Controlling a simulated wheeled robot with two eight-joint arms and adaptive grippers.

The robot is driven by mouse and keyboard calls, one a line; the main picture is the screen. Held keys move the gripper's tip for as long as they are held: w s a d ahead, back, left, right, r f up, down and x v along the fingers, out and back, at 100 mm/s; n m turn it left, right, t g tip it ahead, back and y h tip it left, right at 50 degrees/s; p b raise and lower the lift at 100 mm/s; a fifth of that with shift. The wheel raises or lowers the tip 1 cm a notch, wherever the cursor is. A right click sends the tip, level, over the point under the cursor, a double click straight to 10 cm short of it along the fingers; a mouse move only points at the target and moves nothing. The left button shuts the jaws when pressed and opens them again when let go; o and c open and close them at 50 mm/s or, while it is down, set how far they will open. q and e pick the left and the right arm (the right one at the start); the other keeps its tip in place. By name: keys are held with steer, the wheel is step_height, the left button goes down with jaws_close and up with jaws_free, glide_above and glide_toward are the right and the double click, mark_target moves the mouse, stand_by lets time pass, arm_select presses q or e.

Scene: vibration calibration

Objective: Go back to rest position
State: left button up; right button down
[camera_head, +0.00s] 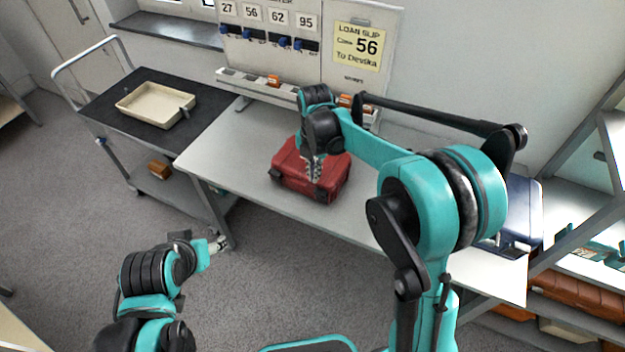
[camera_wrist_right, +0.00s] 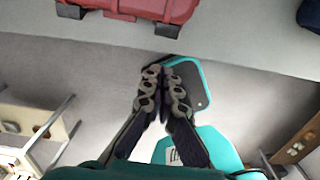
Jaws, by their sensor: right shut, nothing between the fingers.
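My right gripper (camera_head: 313,172) is over the front part of the red case (camera_head: 300,160) on the white table (camera_head: 232,150) in the head view. In the right wrist view the right gripper (camera_wrist_right: 163,72) is shut and empty, its fingers together, with the red case (camera_wrist_right: 140,8) beyond the fingertips at the top edge. The red case is closed and lies flat. My left gripper (camera_head: 222,243) is small in the head view, low in front of the table over the grey floor; I cannot tell whether its jaws are open or shut.
A cart (camera_head: 105,110) with a beige tray (camera_head: 130,108) stands left of the table. A dark blue case (camera_head: 522,215) is at the table's right end, partly behind my right arm. A board with a yellow loan slip (camera_head: 358,47) stands at the back. Shelves (camera_head: 575,195) are at right.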

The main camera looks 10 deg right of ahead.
steer(key=shift+w, duration=0.15)
stand_by(0.3)
steer(key=s+d+r+m+t+b, duration=0.1)
steer(key=s+d+r+m+t, duration=0.15)
steer(key=s+m, duration=0.4)
steer(key=s+d+r+m+t+b, duration=0.1)
steer(key=s+d+r+m, duration=0.15)
steer(key=s+m, duration=0.4)
steer(key=s+d+f+m+t+b, duration=0.1)
steer(key=s+d+f+m+t, duration=0.1)
steer(key=s+m, duration=0.6)
steer(key=shift+d+f+m+t+b, duration=0.35)
steer(key=shift+m+t, duration=0.4)
steer(key=shift+m, duration=2.85)
steer(key=shift+w, duration=0.1)
